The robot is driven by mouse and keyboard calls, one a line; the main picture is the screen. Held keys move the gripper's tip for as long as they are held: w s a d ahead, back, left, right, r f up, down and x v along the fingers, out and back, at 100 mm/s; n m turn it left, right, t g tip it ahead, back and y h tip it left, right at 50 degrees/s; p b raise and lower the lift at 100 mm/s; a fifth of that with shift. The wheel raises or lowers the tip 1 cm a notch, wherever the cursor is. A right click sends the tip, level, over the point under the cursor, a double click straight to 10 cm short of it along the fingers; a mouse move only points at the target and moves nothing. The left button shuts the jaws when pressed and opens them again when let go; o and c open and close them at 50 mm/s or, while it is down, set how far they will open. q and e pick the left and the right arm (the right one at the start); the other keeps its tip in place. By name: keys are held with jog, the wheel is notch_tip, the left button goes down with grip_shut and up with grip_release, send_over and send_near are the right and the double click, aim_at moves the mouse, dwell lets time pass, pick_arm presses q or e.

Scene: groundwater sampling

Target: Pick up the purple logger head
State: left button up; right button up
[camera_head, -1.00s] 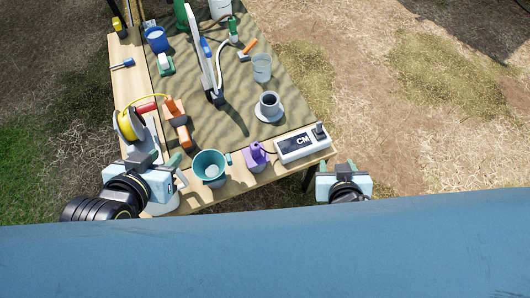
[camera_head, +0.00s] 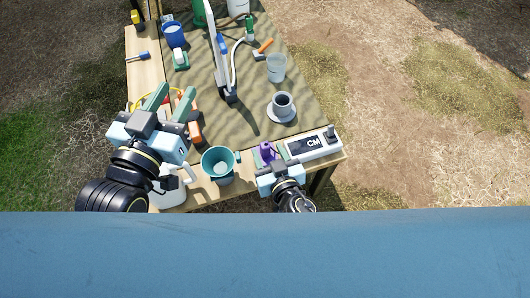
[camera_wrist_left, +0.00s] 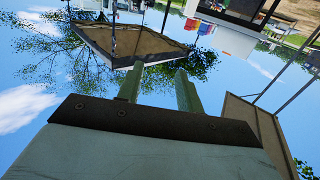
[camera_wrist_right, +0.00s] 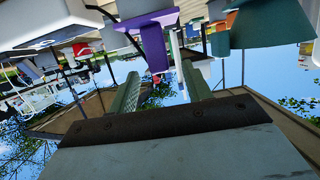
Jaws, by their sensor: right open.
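The purple logger head (camera_head: 267,150) stands near the front edge of the table, between the teal cup and the white CM box. It also shows in the right wrist view (camera_wrist_right: 155,42), ahead of and partly between the fingers. My right gripper (camera_head: 268,160) is open, with its fingertips close around the logger head; I cannot tell whether they touch it. It also shows in the right wrist view (camera_wrist_right: 160,85). My left gripper (camera_head: 170,98) is open and empty, raised over the left part of the table; its fingers show in the left wrist view (camera_wrist_left: 158,85).
A teal cup (camera_head: 221,160) stands just left of the logger head, and the white CM box (camera_head: 314,145) just right. A grey cup on a saucer (camera_head: 282,106) and a clear beaker (camera_head: 277,67) stand behind. The patterned mat (camera_head: 262,126) has some free room.

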aim_at(263, 143)
pick_arm(q)
notch_tip(263, 143, up, 6)
jog(key=s+t+h+b, duration=0.1)
jog(key=t, duration=0.3)
jog(key=shift+d+h+b, duration=0.3)
jog(key=shift+d, duration=0.1)
pick_arm(e)
jog(key=shift+f+x, duration=0.2)
jog(key=shift+x, duration=1.25)
jog(key=shift+f+x, duration=0.15)
jog(key=shift+x, duration=1.25)
pick_arm(q)
jog(key=shift+r, duration=0.1)
pick_arm(e)
jog(key=shift+s, duration=0.1)
grip_shut()
jog(key=shift+r, duration=0.1)
